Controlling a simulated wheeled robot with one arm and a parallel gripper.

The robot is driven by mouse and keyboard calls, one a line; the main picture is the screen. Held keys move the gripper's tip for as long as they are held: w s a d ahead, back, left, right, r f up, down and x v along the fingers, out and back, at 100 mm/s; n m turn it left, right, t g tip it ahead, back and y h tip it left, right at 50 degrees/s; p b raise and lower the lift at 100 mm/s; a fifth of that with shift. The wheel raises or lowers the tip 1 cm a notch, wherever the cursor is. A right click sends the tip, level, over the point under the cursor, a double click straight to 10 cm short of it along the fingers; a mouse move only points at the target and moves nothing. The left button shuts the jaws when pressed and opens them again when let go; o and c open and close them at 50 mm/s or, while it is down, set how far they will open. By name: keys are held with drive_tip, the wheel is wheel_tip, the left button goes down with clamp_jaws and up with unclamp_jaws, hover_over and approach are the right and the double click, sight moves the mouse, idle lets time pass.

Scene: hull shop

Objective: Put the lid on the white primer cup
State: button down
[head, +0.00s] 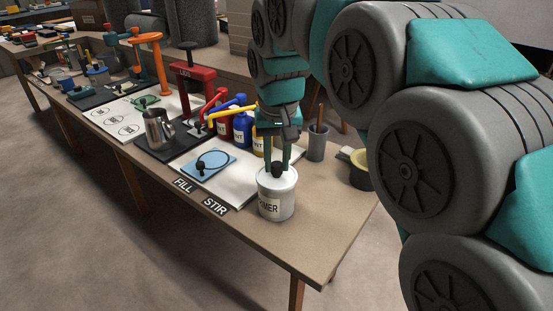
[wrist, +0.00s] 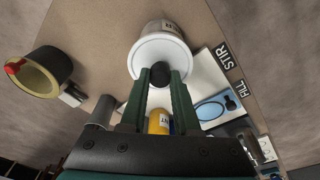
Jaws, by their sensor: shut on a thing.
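The white primer cup (head: 277,204) stands upright near the front right edge of the bench, its label partly readable. A white lid (wrist: 148,50) with a black knob (head: 277,170) covers the cup's mouth; I cannot tell whether it is fully seated or slightly above the rim. My gripper (head: 279,168) points down over the cup, shut on the knob. In the wrist view my gripper's fingers (wrist: 160,76) are on both sides of the knob, and the cup's wall (wrist: 158,24) shows beyond the lid.
Left of the cup lies a white board with a blue pad (head: 208,165). Blue and yellow bottles (head: 242,128) stand behind. A grey holder (head: 317,143) and a dark pot (head: 359,171) stand to the right. A steel pitcher (head: 158,129) is farther left. The front right bench corner is clear.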

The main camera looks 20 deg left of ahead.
drive_tip(key=c, duration=0.6)
unclamp_jaws()
drive_tip(key=shift+o, duration=0.5)
drive_tip(key=o, duration=0.4)
drive_tip(key=shift+r, duration=0.15)
drive_tip(key=shift+r+p, duration=1.6)
drive_tip(key=shift+r, duration=1.8)
drive_tip(key=shift+c, duration=0.3)
